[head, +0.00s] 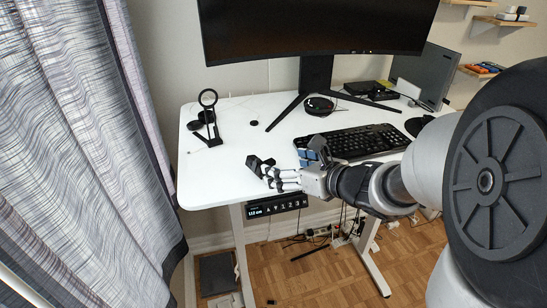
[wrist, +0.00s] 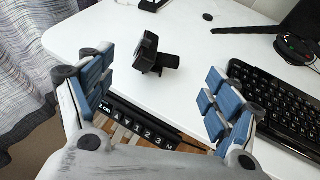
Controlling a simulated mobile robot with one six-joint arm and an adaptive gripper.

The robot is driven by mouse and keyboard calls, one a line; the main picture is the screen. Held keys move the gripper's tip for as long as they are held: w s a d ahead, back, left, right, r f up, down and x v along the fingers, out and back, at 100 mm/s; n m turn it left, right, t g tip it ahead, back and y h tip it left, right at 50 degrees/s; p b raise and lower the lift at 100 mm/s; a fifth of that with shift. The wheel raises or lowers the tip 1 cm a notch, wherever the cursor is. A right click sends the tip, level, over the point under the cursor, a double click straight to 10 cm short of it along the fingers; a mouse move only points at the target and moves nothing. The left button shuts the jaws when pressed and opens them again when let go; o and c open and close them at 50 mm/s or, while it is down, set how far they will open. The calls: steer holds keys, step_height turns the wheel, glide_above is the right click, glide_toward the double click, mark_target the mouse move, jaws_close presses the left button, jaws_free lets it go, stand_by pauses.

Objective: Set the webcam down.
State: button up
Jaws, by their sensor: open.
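The webcam (head: 257,163) is a small black object at the front left part of the white desk, just beyond my fingertips. In the wrist view the webcam (wrist: 148,53) appears to rest on the desk top, tilted, between and ahead of the two fingers. My gripper (head: 272,176) is open at the desk's front edge. In the wrist view its blue-padded fingers (wrist: 165,78) are spread wide, with a visible gap to the webcam on both sides. Nothing is held between them.
The white desk (head: 232,150) has a black keyboard (head: 358,142) to the right of my gripper. A black ring stand (head: 208,117) stands behind the webcam. A monitor (head: 315,30) stands at the back. A height panel (head: 277,206) hangs under the front edge. The desk's left part is mostly clear.

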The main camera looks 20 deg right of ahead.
steer(key=s+d+r+m+g+h, duration=0.1)
steer(key=s+d+r+m+h, duration=0.2)
steer(key=m, duration=0.8)
steer(key=s+d+r+m+g+h, duration=0.1)
steer(key=s+d+r+m+h, duration=0.3)
steer(key=m, duration=0.7)
steer(key=s+a+f+m+g, duration=0.2)
steer(key=s+a+m, duration=0.1)
steer(key=s+m, duration=0.3)
steer(key=s+a+f+m+g+y, duration=0.1)
steer(key=s+a+f+m+g, duration=0.1)
steer(key=s+m, duration=0.4)
steer(key=s+a+f+m+g, duration=0.2)
steer(key=s+a+f+m, duration=0.1)
steer(key=s+a+m, duration=0.3)
steer(key=shift+s+f+y, duration=0.3)
steer(key=shift+s, duration=0.7)
steer(key=shift+r, duration=0.1)
